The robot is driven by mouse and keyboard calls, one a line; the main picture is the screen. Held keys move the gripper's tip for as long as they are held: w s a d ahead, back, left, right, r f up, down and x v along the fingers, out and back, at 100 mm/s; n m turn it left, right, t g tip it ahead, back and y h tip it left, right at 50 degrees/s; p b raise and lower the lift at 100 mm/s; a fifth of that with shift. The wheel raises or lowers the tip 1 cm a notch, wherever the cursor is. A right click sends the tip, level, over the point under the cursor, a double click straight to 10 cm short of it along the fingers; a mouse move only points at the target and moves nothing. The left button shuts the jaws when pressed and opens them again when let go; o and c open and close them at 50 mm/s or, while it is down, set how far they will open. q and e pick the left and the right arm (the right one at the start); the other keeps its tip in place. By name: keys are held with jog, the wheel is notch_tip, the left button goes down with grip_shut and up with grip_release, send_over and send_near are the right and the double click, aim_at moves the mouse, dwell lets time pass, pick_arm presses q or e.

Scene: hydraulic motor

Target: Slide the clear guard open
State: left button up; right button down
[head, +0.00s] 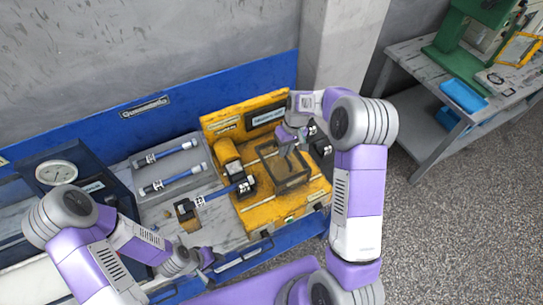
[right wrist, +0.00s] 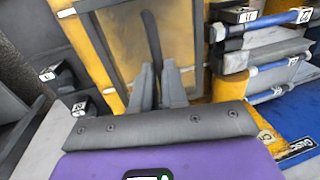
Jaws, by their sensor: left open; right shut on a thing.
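The clear guard (head: 287,183) is a dark-framed, see-through box on the yellow motor stand (head: 262,214). In the right wrist view its pane and frame (right wrist: 118,50) fill the upper middle. My right gripper (head: 291,146) reaches down over the guard from above right. In the right wrist view its grey fingers (right wrist: 158,84) are closed on a dark upright handle (right wrist: 152,38) in front of the pane. My left gripper (head: 211,262) is open and empty, low near the bench's front edge, away from the guard.
A grey tray (head: 176,190) holds blue-and-black hoses (head: 165,152). Another hose (head: 222,194) runs to the stand's left side. A gauge panel (head: 57,172) stands at the left. A side table (head: 412,62) with a green machine (head: 475,38) stands at the right, across open floor.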

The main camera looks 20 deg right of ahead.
jog(key=shift+w+d, duration=0.15)
jog(key=shift+d, duration=0.8)
jog(key=c, duration=1.2)
grip_release()
jog(key=shift+o, duration=0.2)
notch_tip(320, 180, up, 8)
jog(key=d, duration=0.1)
jog(key=shift+d+f, duration=0.2)
jog(key=shift+f, duration=0.05)
